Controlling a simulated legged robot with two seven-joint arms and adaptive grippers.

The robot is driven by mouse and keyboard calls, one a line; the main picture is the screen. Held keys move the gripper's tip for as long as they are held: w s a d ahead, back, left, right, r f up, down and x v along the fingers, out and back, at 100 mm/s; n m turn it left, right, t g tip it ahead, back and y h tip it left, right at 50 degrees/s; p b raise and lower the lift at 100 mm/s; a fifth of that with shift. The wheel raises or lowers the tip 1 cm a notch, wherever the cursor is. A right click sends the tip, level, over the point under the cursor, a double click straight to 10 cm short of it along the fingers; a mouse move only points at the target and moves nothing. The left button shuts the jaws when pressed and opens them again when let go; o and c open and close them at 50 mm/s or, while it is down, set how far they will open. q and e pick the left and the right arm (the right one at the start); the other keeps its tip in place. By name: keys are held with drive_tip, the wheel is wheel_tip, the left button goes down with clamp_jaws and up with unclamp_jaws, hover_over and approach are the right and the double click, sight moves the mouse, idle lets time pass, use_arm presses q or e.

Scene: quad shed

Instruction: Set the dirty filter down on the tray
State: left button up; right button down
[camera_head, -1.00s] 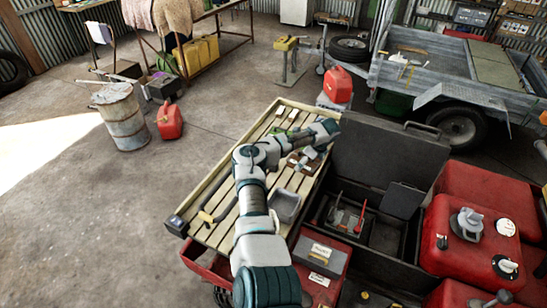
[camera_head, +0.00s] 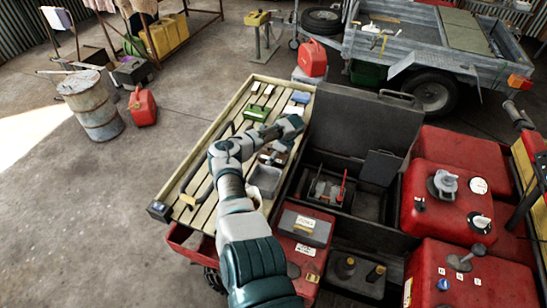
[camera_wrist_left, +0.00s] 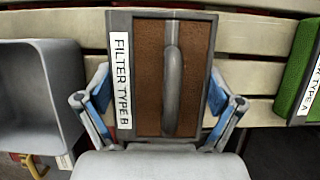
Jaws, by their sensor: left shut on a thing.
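The dirty filter (camera_wrist_left: 160,75) has a brown face, a dark frame, a grey handle and a label reading FILTER TYPE B. In the left wrist view my left gripper (camera_wrist_left: 160,110) is shut on it, with blue pads at both sides of the frame. In the head view the left gripper (camera_head: 276,147) is over the slatted bench, with the filter (camera_head: 271,158) small and partly hidden under it. The grey tray (camera_head: 265,179) lies on the bench just nearer than the filter; its wall shows in the left wrist view (camera_wrist_left: 70,100), left of the filter and apart from it.
A green filter (camera_head: 256,113) lies farther along the bench (camera_head: 215,155); a green filter labelled TYPE A (camera_wrist_left: 302,70) shows at the wrist view's right edge. An open dark toolbox (camera_head: 335,190) and a red case (camera_head: 302,225) stand right of the bench.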

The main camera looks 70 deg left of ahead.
use_arm(q)
drive_tip(key=shift+f, duration=0.25)
drive_tip(key=o, duration=0.8)
drive_tip(key=shift+o, duration=0.2)
drive_tip(key=p+v, duration=0.2)
drive_tip(key=v, duration=1)
